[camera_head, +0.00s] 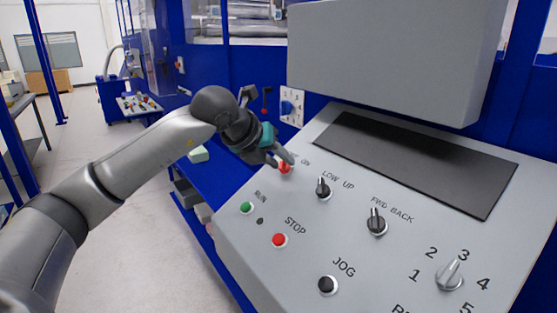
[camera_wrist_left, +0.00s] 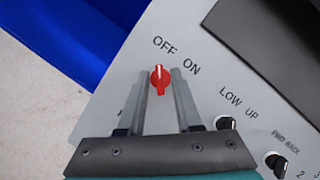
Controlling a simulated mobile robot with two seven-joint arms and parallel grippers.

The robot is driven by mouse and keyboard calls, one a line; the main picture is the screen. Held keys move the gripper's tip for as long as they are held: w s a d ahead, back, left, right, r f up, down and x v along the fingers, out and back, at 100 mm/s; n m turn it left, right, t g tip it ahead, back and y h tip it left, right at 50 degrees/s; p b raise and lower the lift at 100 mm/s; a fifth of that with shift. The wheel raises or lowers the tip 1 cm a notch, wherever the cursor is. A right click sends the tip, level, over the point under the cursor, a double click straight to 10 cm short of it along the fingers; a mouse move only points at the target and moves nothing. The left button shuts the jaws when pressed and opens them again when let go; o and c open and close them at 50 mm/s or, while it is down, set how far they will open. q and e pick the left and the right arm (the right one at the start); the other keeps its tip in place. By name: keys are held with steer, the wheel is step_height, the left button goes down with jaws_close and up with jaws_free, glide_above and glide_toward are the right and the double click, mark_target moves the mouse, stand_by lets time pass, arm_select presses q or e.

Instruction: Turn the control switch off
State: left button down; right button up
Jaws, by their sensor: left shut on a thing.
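The red control switch (camera_head: 285,168) is a small knob at the upper left of the grey control panel. In the left wrist view the red switch (camera_wrist_left: 160,82) lies between my two fingers, with OFF and ON printed above it and to its right. Its white mark points up in that picture, roughly toward OFF. My left gripper (camera_head: 281,161) reaches in from the left and is shut on the knob. Its fingers (camera_wrist_left: 164,74) stand on either side of the knob. The fingers partly hide the switch and its label in the head view. My right gripper is not in view.
The sloping panel also carries black LOW/UP (camera_head: 324,188) and FWD/BACK (camera_head: 377,222) switches, a green RUN button (camera_head: 246,208), a red STOP button (camera_head: 279,240), a black JOG button (camera_head: 328,285) and a numbered dial (camera_head: 450,275). A grey box (camera_head: 395,55) overhangs the panel's back.

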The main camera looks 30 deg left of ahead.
arm_select(q)
steer(key=c, duration=0.9)
jaws_free()
steer(key=v, duration=1.5)
steer(key=shift+s+r+b, duration=0.1)
steer(key=shift+s+b, duration=0.05)
steer(key=shift+b, duration=0.25)
